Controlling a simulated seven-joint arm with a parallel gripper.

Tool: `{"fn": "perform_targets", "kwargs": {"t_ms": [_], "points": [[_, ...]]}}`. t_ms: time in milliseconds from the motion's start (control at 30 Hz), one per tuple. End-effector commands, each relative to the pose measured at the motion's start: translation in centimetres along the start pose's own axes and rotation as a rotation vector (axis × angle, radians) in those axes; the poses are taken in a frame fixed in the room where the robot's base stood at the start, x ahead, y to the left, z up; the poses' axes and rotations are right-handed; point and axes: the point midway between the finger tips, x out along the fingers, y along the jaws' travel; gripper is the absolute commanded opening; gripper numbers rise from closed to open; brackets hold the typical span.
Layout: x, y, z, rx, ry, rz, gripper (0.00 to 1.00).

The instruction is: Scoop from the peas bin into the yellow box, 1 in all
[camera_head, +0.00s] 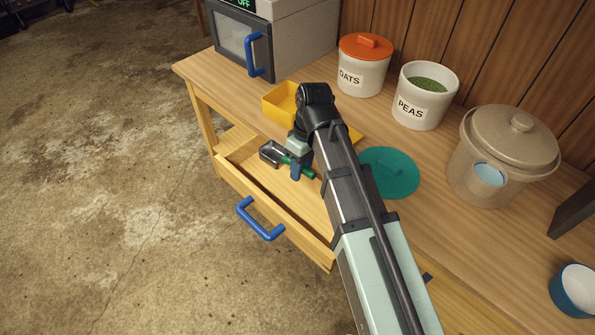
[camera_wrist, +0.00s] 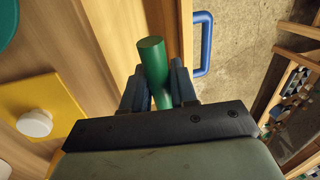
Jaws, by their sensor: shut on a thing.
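My gripper (camera_head: 297,169) is shut on the green handle of a scoop (camera_head: 271,153) with a dark grey bowl, over the open drawer. I cannot tell the scoop's height above the drawer floor. In the wrist view the green handle (camera_wrist: 151,60) stands between the fingers (camera_wrist: 152,88). The peas bin (camera_head: 408,111), white and labelled PEAS, stands open on the counter with green peas (camera_head: 429,85) inside. The yellow box (camera_head: 277,103) is on the counter behind my wrist, partly hidden by it.
The drawer (camera_head: 274,211) is pulled out, with a blue handle (camera_head: 260,220). A teal lid (camera_head: 391,174) and a yellow lid with a white knob (camera_wrist: 43,104) lie on the counter. The oats bin (camera_head: 362,77), a lidded beige crock (camera_head: 490,165), a microwave (camera_head: 290,38) and a blue bowl (camera_head: 562,291) stand around.

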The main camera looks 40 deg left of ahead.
Motion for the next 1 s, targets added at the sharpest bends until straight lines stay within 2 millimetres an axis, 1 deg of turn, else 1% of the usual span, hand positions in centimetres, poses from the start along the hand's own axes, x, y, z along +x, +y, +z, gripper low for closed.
{"fn": "perform_targets", "kwargs": {"t_ms": [33,67,167,200,333,467,500,567,600,767,800,1000], "points": [[-0.7,1.5,-0.4,-0.006,-0.001,0.001,0.00],[-1.0,2.3,-0.6,-0.011,-0.002,0.000,0.00],[-2.5,5.6,-0.8,-0.039,-0.007,0.001,0.00],[-3.2,7.1,-0.8,-0.051,-0.009,0.001,0.00],[-5.4,11.9,-0.6,-0.095,-0.016,0.000,0.00],[-7.6,16.6,0.1,-0.137,-0.025,-0.001,0.00],[-8.3,18.0,0.4,-0.149,-0.027,0.000,0.00],[-9.3,20.1,0.8,-0.169,-0.030,-0.001,0.00],[-10.1,21.5,1.2,-0.181,-0.032,-0.001,0.00],[-12.9,27.0,3.0,-0.228,-0.041,0.000,0.00],[-13.6,28.4,3.5,-0.240,-0.043,-0.001,0.00],[-17.0,34.7,6.5,-0.296,-0.054,-0.002,0.00]]}}
